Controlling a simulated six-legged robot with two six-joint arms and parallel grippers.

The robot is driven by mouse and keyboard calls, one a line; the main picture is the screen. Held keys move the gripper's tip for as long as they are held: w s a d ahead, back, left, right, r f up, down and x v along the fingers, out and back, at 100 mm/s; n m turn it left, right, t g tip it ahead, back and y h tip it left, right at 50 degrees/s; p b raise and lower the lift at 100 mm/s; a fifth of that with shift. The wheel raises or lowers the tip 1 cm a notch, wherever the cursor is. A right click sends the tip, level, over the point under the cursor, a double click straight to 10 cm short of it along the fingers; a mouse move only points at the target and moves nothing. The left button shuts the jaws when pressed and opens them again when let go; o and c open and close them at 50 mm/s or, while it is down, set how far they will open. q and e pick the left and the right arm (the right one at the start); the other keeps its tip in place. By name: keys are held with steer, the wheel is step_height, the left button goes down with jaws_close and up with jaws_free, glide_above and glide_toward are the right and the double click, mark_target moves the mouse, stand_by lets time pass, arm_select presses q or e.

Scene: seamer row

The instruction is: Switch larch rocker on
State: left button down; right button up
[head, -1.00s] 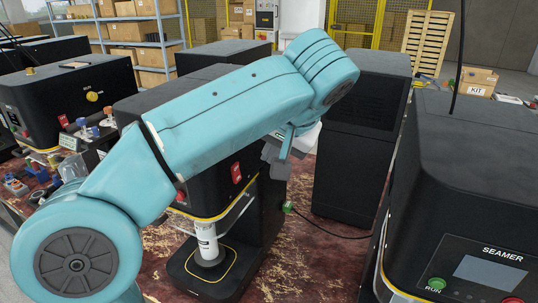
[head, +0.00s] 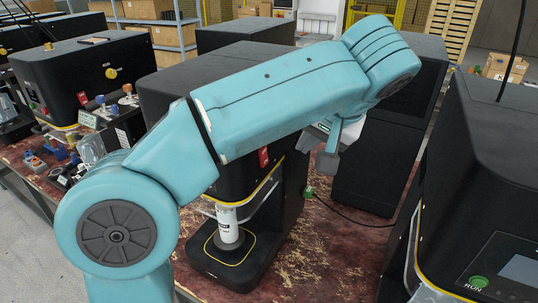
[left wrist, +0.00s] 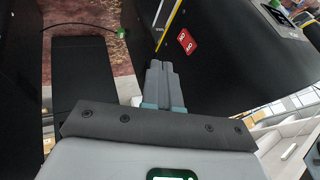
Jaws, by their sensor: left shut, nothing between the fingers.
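A red rocker switch (head: 264,157) sits on the front of the middle black machine (head: 225,165), partly beside my arm. In the left wrist view a red piece with white marks (left wrist: 186,41) shows on a black machine face, just right of my fingertips. Another red rocker (head: 83,98) is on the machine at back left. I cannot read which one is larch. My left gripper (head: 325,164) is shut and empty, right of the middle machine's red rocker in the picture; its closed fingers also show in the left wrist view (left wrist: 159,68). They look apart from the red piece.
A white cylinder (head: 229,225) stands on the middle machine's base. A SEAMER machine with a green RUN button (head: 477,282) fills the right. A tall black cabinet (head: 382,150) stands behind my gripper. Small parts (head: 60,160) crowd the left; worn red tabletop (head: 310,250) is bare in front.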

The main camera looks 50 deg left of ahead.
mark_target(264, 156)
arm_select(q)
steer(key=a+f, duration=0.8)
steer(key=shift+w+a+f+p, duration=0.35)
steer(key=shift+w, duration=0.1)
steer(key=shift+w, duration=0.1)
steer(key=shift+a, duration=0.1)
